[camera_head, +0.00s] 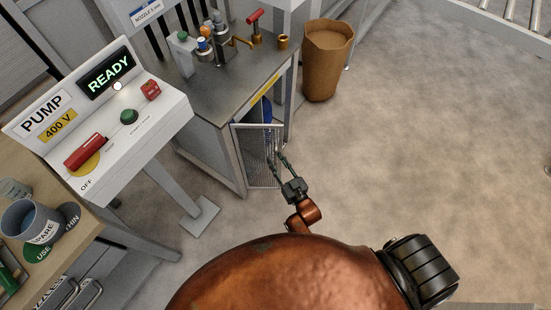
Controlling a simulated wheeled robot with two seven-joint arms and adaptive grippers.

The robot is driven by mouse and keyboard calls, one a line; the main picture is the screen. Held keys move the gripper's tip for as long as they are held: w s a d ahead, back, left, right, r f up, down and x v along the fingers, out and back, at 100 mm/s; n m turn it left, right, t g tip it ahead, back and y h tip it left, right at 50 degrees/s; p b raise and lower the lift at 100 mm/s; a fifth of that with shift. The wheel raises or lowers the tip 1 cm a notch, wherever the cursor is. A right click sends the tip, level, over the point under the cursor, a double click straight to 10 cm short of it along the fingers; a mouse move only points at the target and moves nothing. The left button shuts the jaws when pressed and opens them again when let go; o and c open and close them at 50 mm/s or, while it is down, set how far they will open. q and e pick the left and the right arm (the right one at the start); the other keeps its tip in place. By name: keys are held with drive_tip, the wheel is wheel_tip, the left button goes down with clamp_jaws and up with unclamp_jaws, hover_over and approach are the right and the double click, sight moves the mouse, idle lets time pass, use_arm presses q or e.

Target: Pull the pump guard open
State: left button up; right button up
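The pump guard (256,174) is a mesh panel in a light metal frame at the front of the grey bench, below its top. Its top edge stands out from the bench opening, and part of a blue pump (261,108) shows behind and above it. My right gripper (274,144) reaches up to the guard with its two dark fingers in front of the mesh, near its right side. The fingers look spread, with a gap between them. Whether the tips touch the guard or a handle is hard to tell. My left gripper is not in view.
The pump control box (150,138) reads READY and stands left on a post. The bench top (213,98) carries bottles and brass fittings. A brown bin (327,62) stands behind right. A wooden table (78,240) with a cup is at left. The floor at right is clear.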

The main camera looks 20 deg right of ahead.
drive_tip(key=s+d, duration=0.1)
drive_tip(key=s, duration=0.9)
drive_tip(key=shift+s, duration=0.3)
